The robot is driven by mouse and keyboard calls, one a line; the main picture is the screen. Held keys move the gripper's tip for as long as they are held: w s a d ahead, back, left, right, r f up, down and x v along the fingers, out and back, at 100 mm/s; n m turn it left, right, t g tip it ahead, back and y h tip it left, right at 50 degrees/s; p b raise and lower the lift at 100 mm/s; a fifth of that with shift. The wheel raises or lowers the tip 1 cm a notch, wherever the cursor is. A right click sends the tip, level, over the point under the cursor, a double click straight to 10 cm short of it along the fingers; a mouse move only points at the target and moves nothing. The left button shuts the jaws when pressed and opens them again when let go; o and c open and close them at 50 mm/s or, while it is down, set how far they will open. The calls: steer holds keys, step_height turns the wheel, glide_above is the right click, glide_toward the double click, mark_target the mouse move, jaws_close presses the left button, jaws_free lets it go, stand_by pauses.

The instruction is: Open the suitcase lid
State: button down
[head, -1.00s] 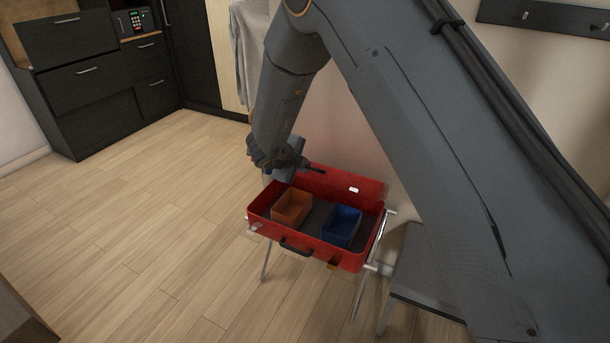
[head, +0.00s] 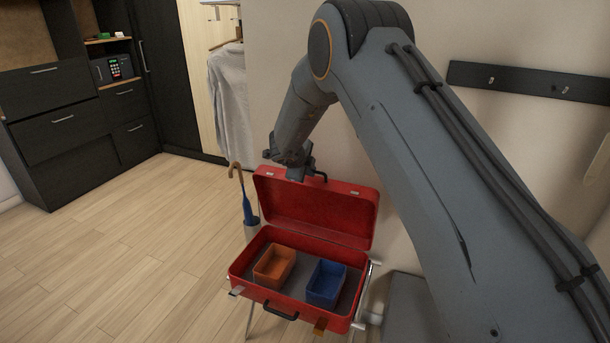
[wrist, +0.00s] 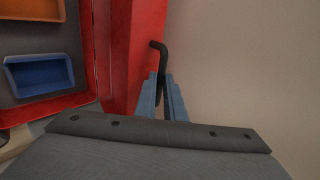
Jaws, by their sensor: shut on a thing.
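The red suitcase (head: 262,296) stands on a rack with its lid (head: 318,212) raised and tilted back at the wall side, its inside facing the head camera. My gripper (head: 308,174) is at the lid's top edge, left of its middle. In the wrist view, the two blue-grey fingers (wrist: 163,100) are shut on a dark bent handle (wrist: 158,52) beside the red lid (wrist: 138,50). The exact contact is partly hidden by the fingers. An orange bin (head: 274,267) and a blue bin (head: 326,284) sit in the suitcase.
A wall stands close behind the lid. An umbrella (head: 247,208) in a holder is left of the suitcase, and a grey garment (head: 230,100) hangs behind it. Dark drawers (head: 60,125) are at the far left. The wooden floor (head: 110,250) at left is clear.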

steer(key=shift+w+d+r, duration=0.1)
steer(key=shift+w+r, duration=0.15)
steer(key=shift+w, duration=0.2)
steer(key=c, duration=1.9)
jaws_free()
steer(key=shift+d, duration=0.1)
steer(key=shift+o, duration=0.2)
steer(key=shift+s, duration=0.1)
steer(key=shift+s+a+r, duration=0.25)
steer(key=shift+s+r, duration=0.05)
steer(key=shift+s, duration=0.05)
steer(key=b+v, duration=0.2)
steer(key=v, duration=0.4)
steer(key=shift+s+r, duration=0.2)
steer(key=shift+r, duration=0.1)
